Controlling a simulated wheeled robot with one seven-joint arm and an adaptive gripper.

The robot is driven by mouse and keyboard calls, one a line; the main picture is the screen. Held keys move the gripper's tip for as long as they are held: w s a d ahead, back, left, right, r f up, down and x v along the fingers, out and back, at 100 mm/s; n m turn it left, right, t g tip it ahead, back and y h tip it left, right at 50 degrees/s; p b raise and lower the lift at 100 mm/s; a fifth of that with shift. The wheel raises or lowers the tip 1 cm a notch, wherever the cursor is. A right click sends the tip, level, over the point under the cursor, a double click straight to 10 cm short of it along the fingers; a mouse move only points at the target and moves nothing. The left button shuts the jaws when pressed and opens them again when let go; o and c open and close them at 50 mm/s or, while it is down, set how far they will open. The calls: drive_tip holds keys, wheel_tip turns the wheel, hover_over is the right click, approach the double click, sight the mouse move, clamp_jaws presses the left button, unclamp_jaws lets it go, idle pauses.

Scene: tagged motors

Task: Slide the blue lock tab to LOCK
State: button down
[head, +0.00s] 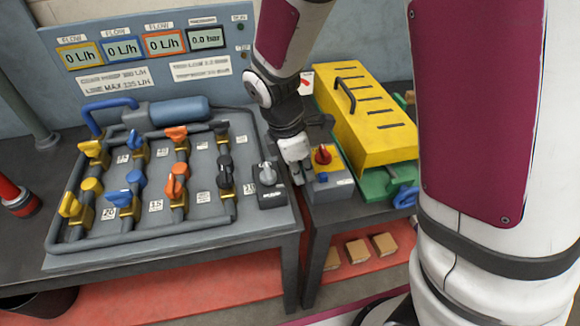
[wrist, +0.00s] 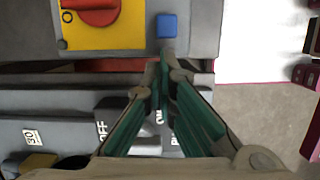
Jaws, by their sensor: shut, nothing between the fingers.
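The blue lock tab (wrist: 167,26) is a small square block on a grey box, beside a yellow plate (wrist: 103,32) with a red rotary knob (wrist: 97,8) in the wrist view. In the head view the red knob (head: 322,155) and its grey box (head: 330,190) stand at the front of the right bench. My gripper (wrist: 165,58) is shut and empty. Its fingertips lie just below the blue tab in the wrist view; I cannot tell whether they touch it. In the head view my gripper (head: 297,175) is at the box's left side. I cannot read a LOCK marking.
A yellow slotted cover (head: 365,125) with a black handle stands behind the box, over a green base (head: 375,183). To the left is a pipe board (head: 150,235) with several coloured valves and a grey switch box (head: 268,190). A gap separates the two benches.

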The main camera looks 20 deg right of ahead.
sight(318, 175)
drive_tip(key=shift+d, duration=0.25)
drive_tip(key=shift+d, duration=1.65)
drive_tip(key=shift+a+p, duration=0.3)
drive_tip(key=shift+a, duration=0.1)
drive_tip(key=a+r+p, duration=0.1)
drive_tip(key=a+r, duration=0.4)
drive_tip(key=r, duration=0.4)
drive_tip(key=shift+a+r, duration=0.35)
drive_tip(key=shift+r, duration=0.05)
